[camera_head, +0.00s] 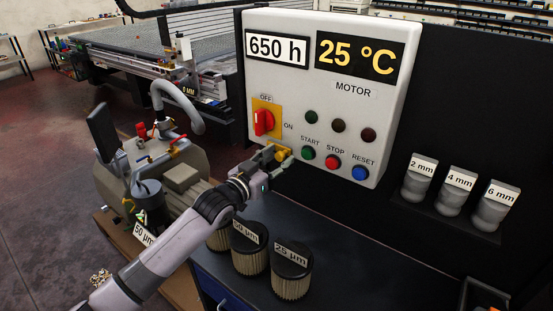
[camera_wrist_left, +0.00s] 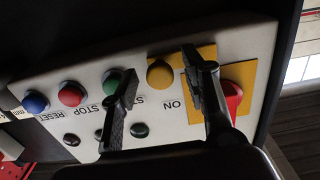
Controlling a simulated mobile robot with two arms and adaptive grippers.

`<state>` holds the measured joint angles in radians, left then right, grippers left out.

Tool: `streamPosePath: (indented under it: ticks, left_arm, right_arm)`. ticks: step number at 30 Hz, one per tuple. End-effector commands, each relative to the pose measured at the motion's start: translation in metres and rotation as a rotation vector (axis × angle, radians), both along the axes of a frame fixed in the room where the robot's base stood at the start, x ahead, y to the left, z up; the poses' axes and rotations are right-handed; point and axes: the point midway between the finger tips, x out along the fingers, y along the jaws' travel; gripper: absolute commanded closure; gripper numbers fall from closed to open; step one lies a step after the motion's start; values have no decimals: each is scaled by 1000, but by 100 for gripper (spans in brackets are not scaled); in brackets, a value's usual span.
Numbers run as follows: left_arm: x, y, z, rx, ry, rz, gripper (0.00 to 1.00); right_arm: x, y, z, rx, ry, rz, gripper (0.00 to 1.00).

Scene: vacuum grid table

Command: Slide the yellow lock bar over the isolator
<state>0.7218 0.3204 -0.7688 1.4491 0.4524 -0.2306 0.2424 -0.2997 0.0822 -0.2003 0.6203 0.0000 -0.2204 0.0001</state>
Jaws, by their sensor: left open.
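The isolator is a red rotary knob (camera_head: 263,122) on a yellow plate (camera_head: 277,108), at the left of the grey-white control box. It shows in the wrist view as the red knob (camera_wrist_left: 233,99) beside the right finger. The yellow lock bar (camera_head: 282,153) is below the plate; its round yellow end (camera_wrist_left: 160,74) shows in the wrist view. My left gripper (camera_head: 270,158) is open at the panel. In the wrist view its fingers (camera_wrist_left: 160,66) stand either side of the yellow end, with visible gaps; contact is not seen. My right gripper is out of view.
Green, red and blue buttons (camera_head: 333,161) and dark lamps (camera_head: 339,125) sit right of the lock bar. Filter cartridges (camera_head: 291,268) stand on the dark bench below my arm. A pump (camera_head: 180,165) is at left. Labelled grey parts (camera_head: 454,191) stand on a right-hand shelf.

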Motion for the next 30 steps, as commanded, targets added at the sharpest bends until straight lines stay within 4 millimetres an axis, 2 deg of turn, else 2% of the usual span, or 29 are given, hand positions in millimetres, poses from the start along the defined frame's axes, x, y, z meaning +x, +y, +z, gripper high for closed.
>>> streamPosePath:
  ticks: [2, 20, 30]
  left_arm:
    - [0, 0, 0, 0, 0, 0, 59]
    - [0, 0, 0, 0, 0, 0, 99]
    - [0, 0, 0, 0, 0, 0, 100]
  right_arm:
    - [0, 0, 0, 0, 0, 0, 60]
    - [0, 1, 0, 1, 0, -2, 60]
    - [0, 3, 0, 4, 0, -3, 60]
